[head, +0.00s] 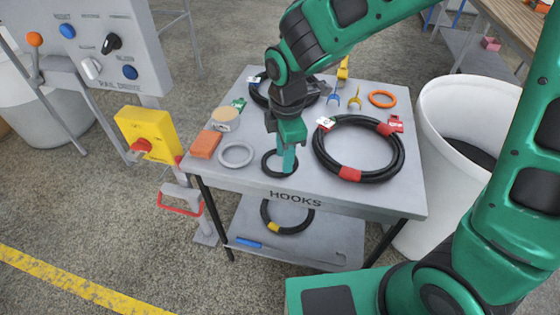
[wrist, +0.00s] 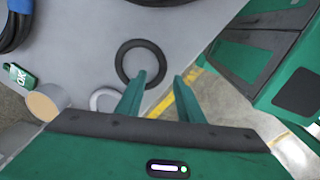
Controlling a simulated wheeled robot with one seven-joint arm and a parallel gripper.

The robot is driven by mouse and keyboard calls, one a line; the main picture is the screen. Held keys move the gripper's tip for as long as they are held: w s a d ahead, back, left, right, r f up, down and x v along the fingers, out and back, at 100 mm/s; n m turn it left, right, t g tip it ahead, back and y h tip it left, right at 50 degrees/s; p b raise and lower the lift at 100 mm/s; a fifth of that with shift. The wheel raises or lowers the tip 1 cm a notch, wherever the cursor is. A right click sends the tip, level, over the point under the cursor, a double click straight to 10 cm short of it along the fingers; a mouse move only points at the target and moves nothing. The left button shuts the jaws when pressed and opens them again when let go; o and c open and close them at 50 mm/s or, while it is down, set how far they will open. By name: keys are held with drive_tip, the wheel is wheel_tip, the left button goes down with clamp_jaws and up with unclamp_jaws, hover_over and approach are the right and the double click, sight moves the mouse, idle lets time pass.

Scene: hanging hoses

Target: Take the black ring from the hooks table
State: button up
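The black ring (head: 265,165) lies flat near the front edge of the grey hooks table (head: 225,178), just above the HOOKS lettering. It also shows whole in the wrist view (wrist: 121,64). My gripper (head: 289,168) points down at the ring's right part in the head view and hides some of it. I cannot tell how high the fingertips are above the table.
A grey ring (head: 237,154) lies left of the black ring, with an orange block (head: 205,145) beyond it. A large black hose coil (head: 360,174) with red bands lies close on the right. A white bin (head: 440,110) stands right of the table.

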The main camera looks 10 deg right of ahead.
sight(281, 172)
drive_tip(key=f, duration=0.3)
drive_tip(key=shift+a+f, duration=0.3)
drive_tip(key=shift+a, duration=0.05)
drive_tip(key=shift+w+f, duration=0.1)
drive_tip(key=shift+f, duration=0.55)
clamp_jaws()
drive_tip(key=shift+r, duration=0.1)
